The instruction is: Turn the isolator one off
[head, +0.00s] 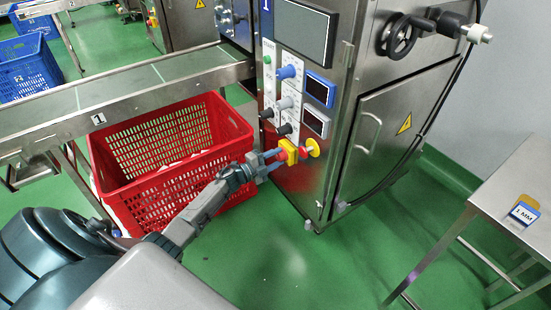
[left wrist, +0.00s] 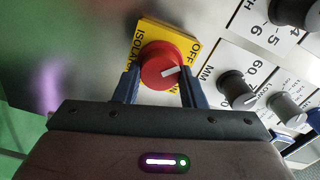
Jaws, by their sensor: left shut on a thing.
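A white mark on the knob points right and slightly up in the left wrist view. In the head view the yellow plate (head: 289,150) is low on the front panel of the steel machine numbered 1 (head: 337,87). My left gripper (head: 278,157) reaches the panel from the left. In the left wrist view its fingers (left wrist: 159,78) are shut on the red knob, one on each side. My right gripper is not in view.
A red button on a yellow disc (head: 313,147) sits just right of the isolator. Grey and black knobs (left wrist: 237,84) are close by. A red crate (head: 235,125) stands left of the machine beneath a conveyor (head: 130,88). A steel table (head: 511,176) is at the right.

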